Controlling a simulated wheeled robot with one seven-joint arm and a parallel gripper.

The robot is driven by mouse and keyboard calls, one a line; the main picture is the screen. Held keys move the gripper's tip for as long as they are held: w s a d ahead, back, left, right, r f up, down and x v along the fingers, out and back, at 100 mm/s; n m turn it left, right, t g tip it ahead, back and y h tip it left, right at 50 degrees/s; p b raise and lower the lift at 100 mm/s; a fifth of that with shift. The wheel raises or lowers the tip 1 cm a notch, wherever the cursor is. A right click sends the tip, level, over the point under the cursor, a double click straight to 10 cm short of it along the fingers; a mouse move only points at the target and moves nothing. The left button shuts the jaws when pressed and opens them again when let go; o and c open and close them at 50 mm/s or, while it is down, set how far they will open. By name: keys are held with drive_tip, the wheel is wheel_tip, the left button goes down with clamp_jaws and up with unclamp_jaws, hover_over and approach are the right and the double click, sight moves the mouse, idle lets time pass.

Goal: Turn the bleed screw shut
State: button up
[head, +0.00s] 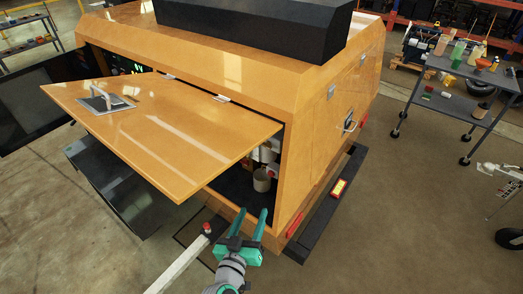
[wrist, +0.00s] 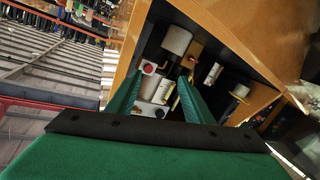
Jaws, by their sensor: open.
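My gripper (head: 252,212) has two green fingers, spread apart with nothing between them. It is in front of the open compartment (head: 240,190) of the orange light tower, below the raised door. In the wrist view my gripper (wrist: 162,77) points into this compartment. I cannot tell which small part is the bleed screw. The fingers hide some of the compartment.
The raised orange door (head: 165,130) hangs over the compartment opening. A pale tow bar (head: 180,262) with a red-topped end lies left of my gripper. A black bumper (head: 325,210) runs along the right side. A grey cart (head: 465,75) stands far right; the floor between is clear.

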drive_tip(key=w+a+r+m+h, duration=0.25)
drive_tip(key=w+r+m, duration=0.2)
drive_tip(key=r, duration=0.45)
drive_tip(key=m+g+h, duration=0.1)
drive_tip(key=m+h, duration=0.2)
drive_tip(key=h, duration=0.1)
approach(266, 146)
drive_tip(key=shift+y, duration=0.25)
drive_tip(key=x, duration=0.7)
drive_tip(key=shift+w+d+r, duration=0.2)
drive_tip(key=shift+w, duration=0.15)
drive_tip(key=c, duration=1)
